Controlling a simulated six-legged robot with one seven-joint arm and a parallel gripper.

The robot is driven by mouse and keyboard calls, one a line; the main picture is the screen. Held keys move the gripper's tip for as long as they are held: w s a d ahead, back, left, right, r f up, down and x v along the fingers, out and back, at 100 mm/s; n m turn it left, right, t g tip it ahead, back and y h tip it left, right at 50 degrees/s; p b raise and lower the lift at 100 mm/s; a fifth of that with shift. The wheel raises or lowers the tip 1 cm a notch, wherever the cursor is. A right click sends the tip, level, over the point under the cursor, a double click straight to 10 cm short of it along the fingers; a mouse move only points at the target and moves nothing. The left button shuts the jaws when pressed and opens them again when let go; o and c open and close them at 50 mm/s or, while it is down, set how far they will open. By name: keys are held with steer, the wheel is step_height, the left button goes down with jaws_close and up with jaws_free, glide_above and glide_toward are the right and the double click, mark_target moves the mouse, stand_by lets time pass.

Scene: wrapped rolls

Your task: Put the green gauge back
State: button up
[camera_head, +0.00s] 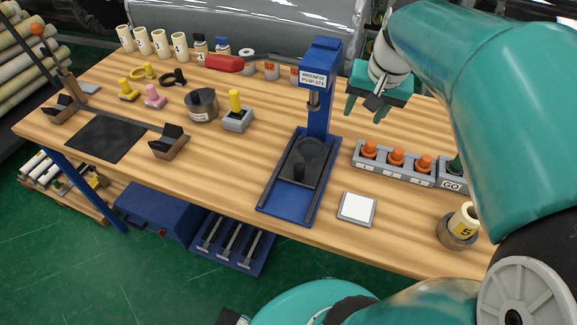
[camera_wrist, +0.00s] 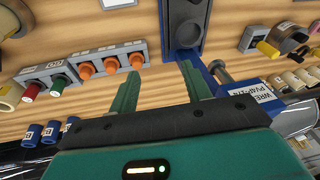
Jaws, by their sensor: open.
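The green gauge (camera_wrist: 58,86) shows in the wrist view as a green knob on a dark stem, standing at the grey block (camera_wrist: 44,72) beside a red-knobbed one (camera_wrist: 33,91). In the head view the green gauge (camera_head: 456,164) is a dark green piece at the block labelled GO (camera_head: 451,184), partly hidden by my arm. I cannot tell how deep it sits. My gripper (camera_head: 367,104) is open and empty, in the air above the bench, right of the blue press and behind the orange-knobbed row. Its fingers also show in the wrist view (camera_wrist: 159,76).
The blue press (camera_head: 319,90) stands close left of my gripper. A grey rack with orange knobs (camera_head: 394,165) lies in front. A white-topped pad (camera_head: 357,208) and a cup holding a cream roll (camera_head: 462,222) are near the front edge.

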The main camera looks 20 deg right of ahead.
steer(key=s+a+f+n+t, duration=0.1)
steer(key=s+a+n, duration=0.2)
steer(key=a, duration=0.7)
steer(key=s+a+f+n+t, duration=0.1)
steer(key=s+a+n, duration=0.2)
steer(key=a, duration=0.7)
steer(key=shift+s+a+n+t, duration=0.2)
steer(key=shift+s+n+t, duration=0.15)
steer(key=shift+n, duration=0.35)
steer(key=shift+c, duration=1.3)
steer(key=shift+s, duration=0.15)
